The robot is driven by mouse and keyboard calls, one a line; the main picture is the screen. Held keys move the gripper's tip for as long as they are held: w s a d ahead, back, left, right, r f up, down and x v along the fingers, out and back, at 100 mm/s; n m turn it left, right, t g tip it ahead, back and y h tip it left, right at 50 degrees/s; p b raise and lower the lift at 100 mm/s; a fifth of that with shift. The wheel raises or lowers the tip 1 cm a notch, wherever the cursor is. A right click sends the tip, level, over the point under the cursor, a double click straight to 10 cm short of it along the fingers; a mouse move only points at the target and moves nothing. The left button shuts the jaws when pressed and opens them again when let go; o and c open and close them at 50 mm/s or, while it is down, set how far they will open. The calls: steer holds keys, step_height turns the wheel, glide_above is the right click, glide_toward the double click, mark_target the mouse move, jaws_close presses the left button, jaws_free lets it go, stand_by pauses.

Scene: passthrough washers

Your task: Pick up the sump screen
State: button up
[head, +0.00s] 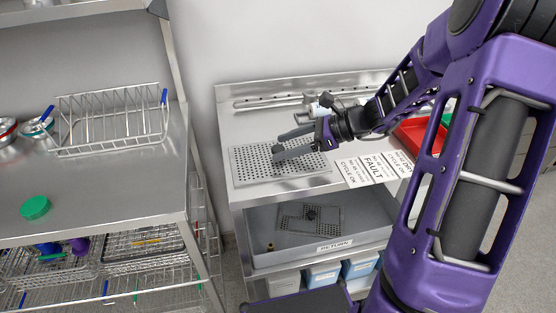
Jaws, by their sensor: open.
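Two perforated metal plates show in the head view, and I cannot tell for sure which is the sump screen. One perforated plate (252,166) lies flat on the top of the steel bench. A second perforated plate (325,223), with a dark knob at its middle, lies in the grey bin marked RETURN (374,239) below. My gripper (277,148) is open above the upper plate, its two grey fingers pointing left. A small dark piece shows between the fingertips; I cannot tell whether it is a knob on the plate. The fingers hide part of this plate.
Cards marked FAULT and CYCLE OK (374,168) lie right of the upper plate, with a red tray (412,137) beyond. A rail (265,101) runs along the bench's back. At left, a steel table holds a wire rack (112,120) and a green disc (35,207).

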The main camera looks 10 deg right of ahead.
steer(key=shift+x, duration=1.25)
steer(key=shift+s, duration=0.1)
jaws_close()
stand_by(0.3)
